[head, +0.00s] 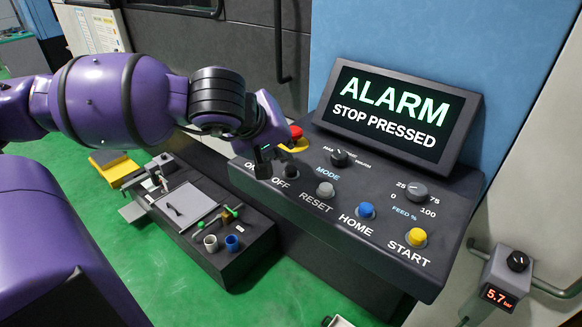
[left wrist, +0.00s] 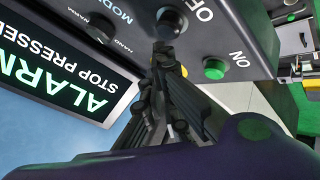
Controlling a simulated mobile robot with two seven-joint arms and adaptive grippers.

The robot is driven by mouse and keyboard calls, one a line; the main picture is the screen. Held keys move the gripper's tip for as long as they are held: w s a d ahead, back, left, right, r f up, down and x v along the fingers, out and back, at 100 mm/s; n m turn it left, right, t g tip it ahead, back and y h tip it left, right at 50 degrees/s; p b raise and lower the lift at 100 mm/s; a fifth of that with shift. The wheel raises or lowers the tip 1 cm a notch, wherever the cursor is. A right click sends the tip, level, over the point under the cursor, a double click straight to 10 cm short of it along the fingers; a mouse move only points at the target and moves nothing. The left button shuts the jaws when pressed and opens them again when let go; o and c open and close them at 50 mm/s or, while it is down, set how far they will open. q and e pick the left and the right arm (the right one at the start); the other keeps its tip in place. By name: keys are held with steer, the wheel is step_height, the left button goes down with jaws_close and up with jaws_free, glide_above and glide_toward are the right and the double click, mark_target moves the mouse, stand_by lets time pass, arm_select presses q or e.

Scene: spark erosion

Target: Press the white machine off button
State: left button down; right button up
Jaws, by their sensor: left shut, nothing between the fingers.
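The OFF button (head: 290,171) is a dark, nearly black cap on the sloped grey control panel (head: 330,262), next to the printed word OFF. It also shows in the left wrist view (left wrist: 171,20), close in front of my fingertips. My left gripper (head: 262,163) is shut and empty, pointing down at the panel near the ON and OFF labels. In the left wrist view its fingertips (left wrist: 164,52) seem very near the OFF button; I cannot tell whether they touch. The green ON button (left wrist: 215,68) stands beside them and is hidden in the head view. My right gripper is out of view.
A screen (head: 398,113) reads "ALARM STOP PRESSED". A red stop button (head: 296,133) sits behind my gripper. Grey RESET (head: 325,189), blue HOME (head: 366,210) and yellow START (head: 416,237) buttons and knobs lie to the right. A fixture bench (head: 245,262) stands at lower left.

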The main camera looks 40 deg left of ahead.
arm_select(q)
steer(key=shift+f, duration=0.1)
stand_by(0.6)
steer(key=shift+f, duration=0.35)
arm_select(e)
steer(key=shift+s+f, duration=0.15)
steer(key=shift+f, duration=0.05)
arm_select(q)
steer(key=shift+f+b, duration=0.3)
steer(key=shift+f, duration=0.1)
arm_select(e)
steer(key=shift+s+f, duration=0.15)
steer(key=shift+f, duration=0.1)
arm_select(q)
steer(key=shift+r, duration=0.1)
stand_by(0.3)
steer(key=shift+r, duration=0.75)
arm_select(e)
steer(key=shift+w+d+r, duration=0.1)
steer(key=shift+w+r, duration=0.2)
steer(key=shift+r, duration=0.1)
arm_select(q)
step_height(320, 180, up, 5)
steer(key=shift+p, duration=0.85)
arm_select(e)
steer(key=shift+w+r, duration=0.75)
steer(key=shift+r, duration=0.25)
